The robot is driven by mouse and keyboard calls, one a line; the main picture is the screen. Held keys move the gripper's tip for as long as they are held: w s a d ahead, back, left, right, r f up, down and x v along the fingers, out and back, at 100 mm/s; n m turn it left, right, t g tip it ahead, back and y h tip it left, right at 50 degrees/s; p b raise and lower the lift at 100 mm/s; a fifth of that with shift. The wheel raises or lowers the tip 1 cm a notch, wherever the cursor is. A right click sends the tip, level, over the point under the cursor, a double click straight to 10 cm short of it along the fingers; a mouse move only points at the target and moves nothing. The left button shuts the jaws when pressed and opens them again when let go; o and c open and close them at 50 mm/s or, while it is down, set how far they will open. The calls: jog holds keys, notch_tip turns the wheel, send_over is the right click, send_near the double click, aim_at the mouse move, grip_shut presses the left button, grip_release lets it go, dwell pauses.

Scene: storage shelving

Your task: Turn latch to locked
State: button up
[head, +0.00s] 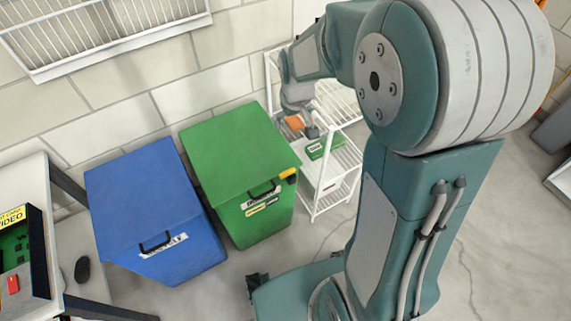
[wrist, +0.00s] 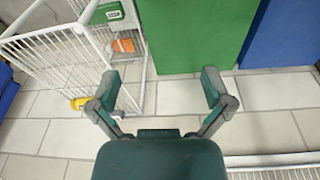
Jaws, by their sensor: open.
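I cannot make out a latch in either view. My gripper (wrist: 160,88) is open and empty in the wrist view, its two fingers spread in front of the tiled wall and the green bin. In the head view my gripper (head: 312,128) is small, over the white wire shelf (head: 340,110). A green box with a white label (head: 322,146) sits on that shelf, close below the gripper in the picture; contact cannot be told. The box also shows in the wrist view (wrist: 108,13). An orange item (head: 294,122) is beside the gripper, and also shows in the wrist view (wrist: 123,45).
A green bin (head: 235,150) and a blue bin (head: 145,200) stand left of the shelf. A white wire rack (head: 110,30) hangs on the wall. A table (head: 70,235) is at the far left. A yellow item (wrist: 78,103) lies by the shelf's lower edge in the wrist view.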

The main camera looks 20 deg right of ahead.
jog(key=w+f+g, duration=0.1)
jog(key=w+f, duration=0.3)
jog(key=f, duration=0.6)
jog(key=n+g, duration=0.1)
send_over(287, 172)
notch_tip(287, 172, down, 10)
notch_tip(287, 172, down, 11)
jog(key=shift+f, duration=0.2)
jog(key=c, duration=0.8)
